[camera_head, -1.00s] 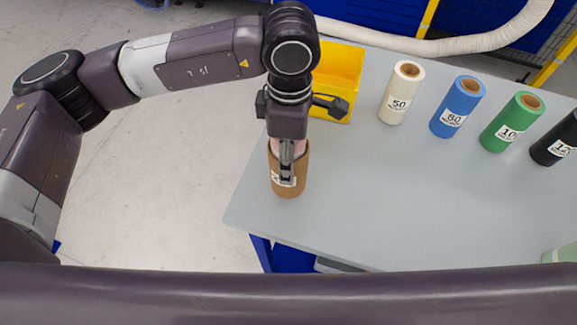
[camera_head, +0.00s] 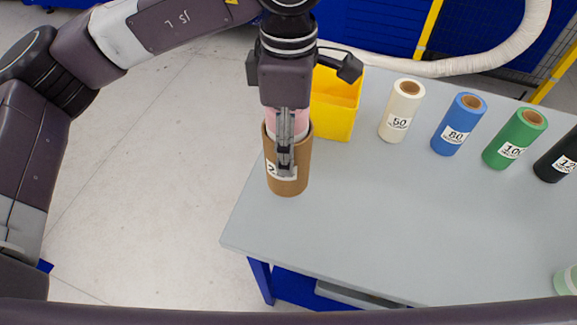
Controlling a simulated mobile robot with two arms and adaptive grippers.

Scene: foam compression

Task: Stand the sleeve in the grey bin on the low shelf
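The sleeve (camera_head: 298,170) is a brown cardboard tube with a white label, upright near the left end of the grey table. Something pink (camera_head: 301,124) shows at its open top. My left gripper (camera_head: 285,158) points down onto the sleeve, one finger lying over its front wall and label. It appears shut on the sleeve, which seems to be held above the table; the other finger is hidden. A grey edge, likely the grey bin (camera_head: 345,292), shows low under the table's front edge, mostly hidden. My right gripper is not in view.
A yellow bin (camera_head: 345,118) stands right behind the sleeve. White (camera_head: 401,112), blue (camera_head: 458,125), green (camera_head: 514,140) and black (camera_head: 560,158) labelled rolls stand along the back right. A pale green roll (camera_head: 568,281) is at the right edge. The table's middle is clear.

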